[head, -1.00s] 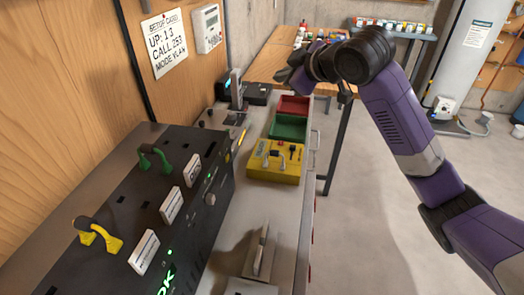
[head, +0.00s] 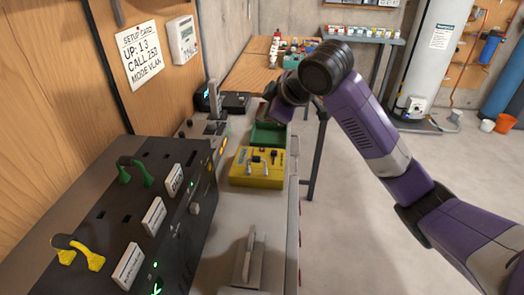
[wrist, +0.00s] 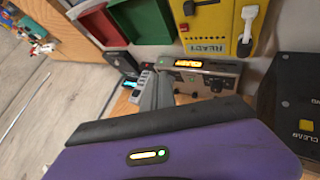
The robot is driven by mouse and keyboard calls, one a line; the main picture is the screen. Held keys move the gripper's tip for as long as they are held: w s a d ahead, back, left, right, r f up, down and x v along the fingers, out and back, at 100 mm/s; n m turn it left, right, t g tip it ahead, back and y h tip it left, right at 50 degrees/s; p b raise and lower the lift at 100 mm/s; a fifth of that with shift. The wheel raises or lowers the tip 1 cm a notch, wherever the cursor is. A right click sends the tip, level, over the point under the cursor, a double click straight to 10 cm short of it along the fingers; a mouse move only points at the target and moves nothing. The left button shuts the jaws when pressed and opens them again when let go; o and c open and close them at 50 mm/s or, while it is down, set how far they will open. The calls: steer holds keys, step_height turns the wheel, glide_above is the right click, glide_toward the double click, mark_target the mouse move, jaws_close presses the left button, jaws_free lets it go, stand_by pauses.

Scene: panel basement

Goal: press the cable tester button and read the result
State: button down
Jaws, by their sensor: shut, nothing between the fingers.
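A yellow box (head: 257,168) with small levers on top sits on the bench and may be the cable tester; I read no name on it. No pressed button is visible.
A black console (head: 160,205) with green and yellow handles fills the left side. A green tray (head: 268,137) lies behind the yellow box. A grey upright bracket (head: 248,258) stands at the near bench. A setup card (head: 147,55) hangs on the wall.

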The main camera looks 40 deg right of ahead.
mark_target(264, 150)
steer(key=shift+f+b, duration=2.85)
steer(key=shift+f, duration=1.1)
steer(key=shift+f, duration=0.1)
steer(key=shift+f, duration=0.3)
steer(key=shift+f+b, duration=0.4)
steer(key=shift+b, duration=0.1)
steer(key=shift+r, duration=0.1)
steer(key=shift+r+p, duration=0.7)
step_height(264, 150, up, 5)
steer(key=p, duration=0.4)
steer(key=shift+r, duration=0.1)
